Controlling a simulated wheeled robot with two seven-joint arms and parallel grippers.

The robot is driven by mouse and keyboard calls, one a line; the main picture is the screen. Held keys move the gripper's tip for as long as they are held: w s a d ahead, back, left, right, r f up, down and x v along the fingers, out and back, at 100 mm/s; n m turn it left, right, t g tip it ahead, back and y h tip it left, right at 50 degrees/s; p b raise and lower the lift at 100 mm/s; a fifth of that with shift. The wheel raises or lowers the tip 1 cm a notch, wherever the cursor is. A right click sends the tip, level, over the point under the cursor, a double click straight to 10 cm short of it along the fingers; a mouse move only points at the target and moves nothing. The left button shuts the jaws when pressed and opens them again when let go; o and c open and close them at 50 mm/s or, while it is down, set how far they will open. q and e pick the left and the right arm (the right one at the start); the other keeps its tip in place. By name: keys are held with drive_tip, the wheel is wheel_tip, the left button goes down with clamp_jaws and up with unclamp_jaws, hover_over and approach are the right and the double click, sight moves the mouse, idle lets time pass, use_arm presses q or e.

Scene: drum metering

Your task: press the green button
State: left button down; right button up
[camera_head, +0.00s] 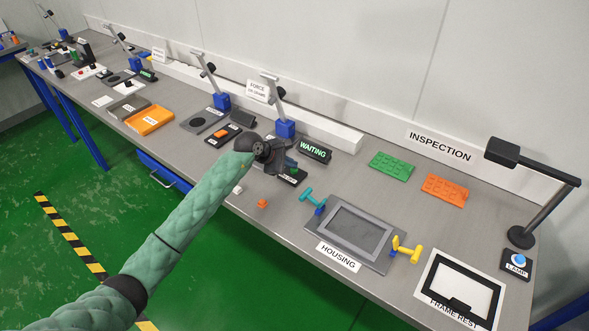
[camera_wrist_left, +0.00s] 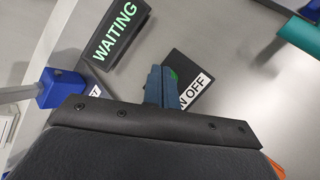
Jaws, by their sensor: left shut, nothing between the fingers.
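A black switch box (camera_head: 292,180) with a white label sits on the bench, partly under my left gripper (camera_head: 287,164). In the left wrist view the box (camera_wrist_left: 181,62) shows a label reading "OFF" and part of another word. A small green patch (camera_wrist_left: 174,75), which looks like the green button, shows beside my fingertips and is mostly hidden by them. My left gripper (camera_wrist_left: 157,86) is shut and empty, its fingers over the box. I cannot tell whether they touch the button. My right gripper is not in view.
A display reading "WAITING" (camera_head: 314,150) stands just behind the box. A blue-based post (camera_head: 285,128) is behind my gripper. The grey housing (camera_head: 352,231), a teal handled part (camera_head: 312,198) and a small orange piece (camera_head: 262,203) lie nearby to the right and front.

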sight(291, 170)
use_arm(q)
drive_tip(key=shift+r, duration=0.5)
drive_tip(key=shift+r, duration=0.1)
drive_tip(key=shift+r+p, duration=0.5)
drive_tip(key=shift+r, duration=2.4)
